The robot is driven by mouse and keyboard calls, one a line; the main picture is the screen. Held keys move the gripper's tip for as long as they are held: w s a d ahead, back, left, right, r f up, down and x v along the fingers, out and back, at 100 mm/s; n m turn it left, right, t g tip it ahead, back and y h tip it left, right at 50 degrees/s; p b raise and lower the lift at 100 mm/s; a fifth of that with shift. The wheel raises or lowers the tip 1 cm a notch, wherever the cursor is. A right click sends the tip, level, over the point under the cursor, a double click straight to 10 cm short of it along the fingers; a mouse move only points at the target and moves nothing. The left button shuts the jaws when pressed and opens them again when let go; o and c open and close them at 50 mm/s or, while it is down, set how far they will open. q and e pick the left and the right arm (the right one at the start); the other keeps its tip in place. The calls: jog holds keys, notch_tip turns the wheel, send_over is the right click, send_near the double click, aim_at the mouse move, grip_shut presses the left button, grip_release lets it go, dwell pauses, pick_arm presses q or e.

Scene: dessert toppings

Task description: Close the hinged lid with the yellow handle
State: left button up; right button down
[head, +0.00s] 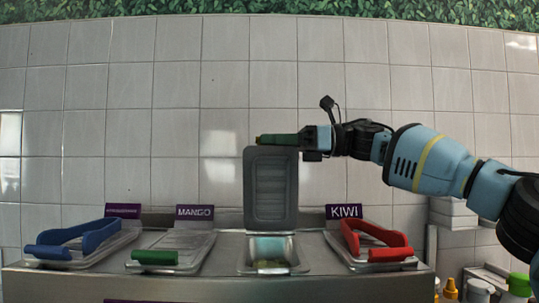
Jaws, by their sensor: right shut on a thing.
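The grey hinged lid (270,195) stands upright, open, at the back of its container (300,266) in the middle of the counter. A narrow bar along the lid's top edge looks dark green, with a yellowish handle end (259,139) at its left. My right gripper (280,139) reaches in from the right at the top of the lid and is shut on this handle. Its fingers cover most of the handle. The open container shows a teal inside and some greenish contents (268,264). My left gripper is not in view.
Shut containers flank it: one with a green handle (155,257) by the MANGO sign (195,212), one with a blue handle (48,252), and one with a red handle (391,254) by the KIWI sign (343,211). Bottles (478,290) stand at lower right. A tiled wall is behind.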

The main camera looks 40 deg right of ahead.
jog(key=s+a+n+b, duration=0.1)
jog(key=s+a+f+n+b, duration=0.1)
jog(key=s+b, duration=0.1)
jog(key=s+a+n+b, duration=0.1)
jog(key=shift+s+a+f+n, duration=0.25)
jog(key=shift+a+f+n, duration=0.05)
jog(key=shift+a+f, duration=0.1)
jog(key=shift+s+a+b, duration=0.2)
jog(key=shift+s+b, duration=0.05)
jog(key=shift+b, duration=0.15)
jog(key=shift+n, duration=0.3)
jog(key=c, duration=1.4)
grip_release()
jog(key=shift+o, duration=0.2)
jog(key=v, duration=0.8)
